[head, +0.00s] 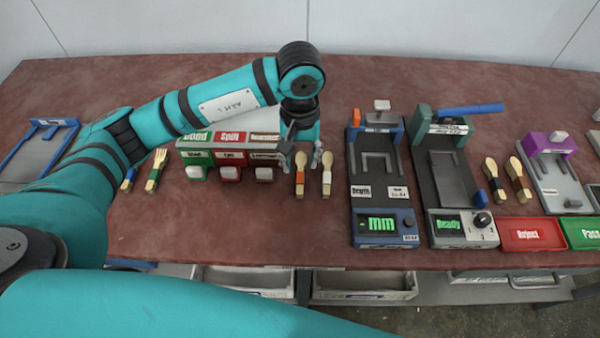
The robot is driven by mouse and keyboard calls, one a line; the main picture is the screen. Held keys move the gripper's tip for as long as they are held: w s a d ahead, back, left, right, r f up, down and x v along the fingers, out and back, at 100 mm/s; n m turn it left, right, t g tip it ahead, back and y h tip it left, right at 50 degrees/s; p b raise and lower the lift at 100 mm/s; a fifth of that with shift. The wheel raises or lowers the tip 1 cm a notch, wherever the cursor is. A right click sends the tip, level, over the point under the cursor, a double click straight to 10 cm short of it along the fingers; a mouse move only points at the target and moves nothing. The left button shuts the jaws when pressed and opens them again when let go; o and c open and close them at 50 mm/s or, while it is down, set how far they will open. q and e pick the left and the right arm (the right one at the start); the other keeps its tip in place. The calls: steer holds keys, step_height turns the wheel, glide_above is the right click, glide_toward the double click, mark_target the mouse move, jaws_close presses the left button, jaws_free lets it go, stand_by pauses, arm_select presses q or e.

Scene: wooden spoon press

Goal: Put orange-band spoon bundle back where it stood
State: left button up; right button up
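The orange-band spoon bundle (300,177) is at the middle of the table, spoon head toward the back and orange band toward the front. My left gripper (303,153) is over its far end, one grey finger on each side, with small gaps visible between fingers and spoon head. The fingers look open. Whether the bundle rests fully on the table is hard to tell. A white-band spoon bundle (326,178) is close on its right, beside the right finger. My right gripper is not in view.
A sorting rack (232,160) with green, red and brown sections stands just left. Blue-band (128,181) and green-band (155,172) bundles lie farther left. A blue gauge (382,190) and dark press (446,165) stand right. The table front (250,235) is clear.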

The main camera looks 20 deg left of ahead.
arm_select(q)
step_height(320, 180, up, 3)
steer(key=shift+f, duration=0.2)
stand_by(1.0)
